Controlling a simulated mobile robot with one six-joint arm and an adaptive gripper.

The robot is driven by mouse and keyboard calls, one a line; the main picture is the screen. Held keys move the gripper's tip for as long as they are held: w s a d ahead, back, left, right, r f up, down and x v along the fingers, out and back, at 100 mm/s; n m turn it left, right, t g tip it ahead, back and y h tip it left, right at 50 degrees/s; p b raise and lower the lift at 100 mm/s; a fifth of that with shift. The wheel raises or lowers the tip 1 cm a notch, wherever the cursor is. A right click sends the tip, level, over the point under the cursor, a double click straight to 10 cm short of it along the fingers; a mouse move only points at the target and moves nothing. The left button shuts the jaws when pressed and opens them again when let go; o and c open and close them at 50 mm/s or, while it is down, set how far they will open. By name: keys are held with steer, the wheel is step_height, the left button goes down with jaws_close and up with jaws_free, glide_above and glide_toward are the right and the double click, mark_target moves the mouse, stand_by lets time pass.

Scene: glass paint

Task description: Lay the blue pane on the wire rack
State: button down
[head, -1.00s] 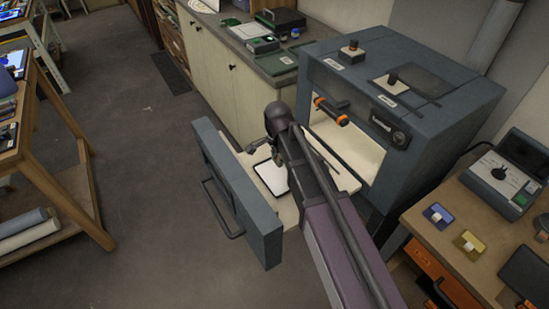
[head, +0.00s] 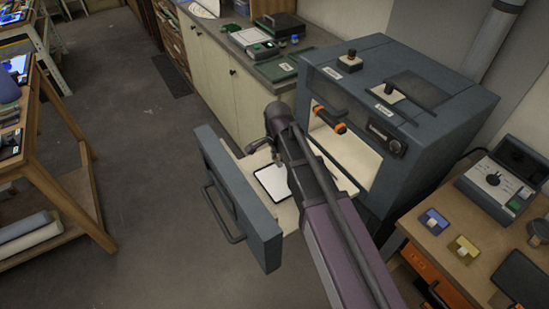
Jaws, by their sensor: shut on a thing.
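My gripper (head: 268,153) is over the pulled-out drawer of the grey kiln (head: 345,130). It is small, dark and partly covered by my arm. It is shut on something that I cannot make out. A white square with a dark border (head: 271,184) is on the pale drawer floor, just below the gripper; I cannot tell whether they touch. A small blue square with a pale patch (head: 433,220) lies on the wooden bench at the right, apart from the gripper. I cannot tell whether it is the blue pane. I cannot make out a wire rack.
The drawer front (head: 237,200) with its bar handle stands out into the aisle. A yellow square (head: 464,248) lies beside the blue one on the bench (head: 440,262), near a grey control box (head: 500,183). A counter (head: 275,68) stands behind.

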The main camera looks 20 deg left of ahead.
steer(key=shift+r, duration=0.15)
steer(key=shift+r+p, duration=1.4)
steer(key=shift+p, duration=0.15)
step_height(320, 180, up, 4)
steer(key=p, duration=0.4)
steer(key=shift+s+f, duration=0.1)
steer(key=shift+s, duration=0.1)
